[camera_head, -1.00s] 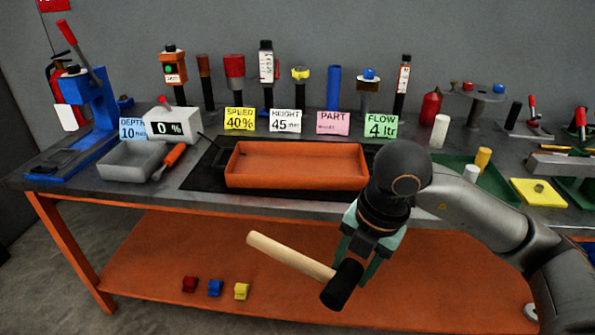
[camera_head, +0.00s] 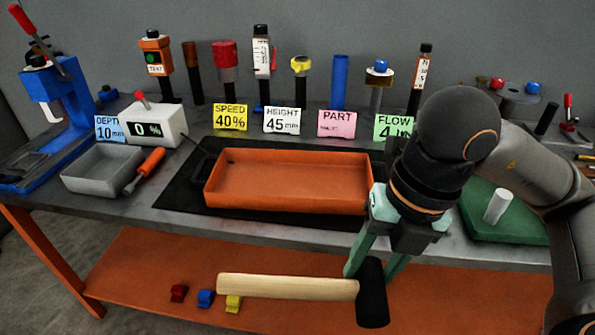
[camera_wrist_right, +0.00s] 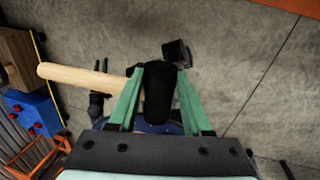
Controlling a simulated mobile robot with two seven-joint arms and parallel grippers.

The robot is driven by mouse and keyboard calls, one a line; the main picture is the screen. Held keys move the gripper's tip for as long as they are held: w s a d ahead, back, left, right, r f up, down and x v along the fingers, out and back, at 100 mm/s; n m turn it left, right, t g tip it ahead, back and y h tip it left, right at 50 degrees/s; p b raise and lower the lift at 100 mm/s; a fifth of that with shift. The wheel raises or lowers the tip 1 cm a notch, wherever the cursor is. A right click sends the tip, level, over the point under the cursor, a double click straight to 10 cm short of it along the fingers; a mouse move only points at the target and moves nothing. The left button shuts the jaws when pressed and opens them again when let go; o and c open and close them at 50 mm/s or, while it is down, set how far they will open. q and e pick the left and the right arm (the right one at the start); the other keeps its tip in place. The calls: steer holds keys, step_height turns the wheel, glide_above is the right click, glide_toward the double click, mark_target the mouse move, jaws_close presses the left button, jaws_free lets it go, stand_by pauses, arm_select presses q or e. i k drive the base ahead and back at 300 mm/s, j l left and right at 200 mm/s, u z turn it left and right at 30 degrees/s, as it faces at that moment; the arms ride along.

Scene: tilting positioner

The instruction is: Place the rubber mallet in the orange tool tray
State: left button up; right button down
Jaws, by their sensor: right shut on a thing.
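The rubber mallet has a pale wooden handle (camera_head: 285,287) and a black head (camera_head: 373,292). My right gripper (camera_head: 376,270) is shut on the mallet by its head, in front of the bench edge and above the lower shelf. The handle points left, nearly level. In the right wrist view the black head (camera_wrist_right: 158,92) is between the green fingers, with the handle (camera_wrist_right: 80,77) out to the left. The orange tool tray (camera_head: 288,182) lies on the bench, behind and left of my right gripper, and looks empty. My left gripper is not in view.
A black mat (camera_head: 180,192) lies under the tray. A grey bin (camera_head: 100,170) and an orange-handled tool (camera_head: 148,166) are to its left. Label cards, including a pink one (camera_head: 337,123), and upright tools stand behind it. A green tray (camera_head: 510,225) is at right.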

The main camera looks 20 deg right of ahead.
mark_target(292, 178)
steer(key=i+l, duration=0.7)
steer(key=l, duration=0.15)
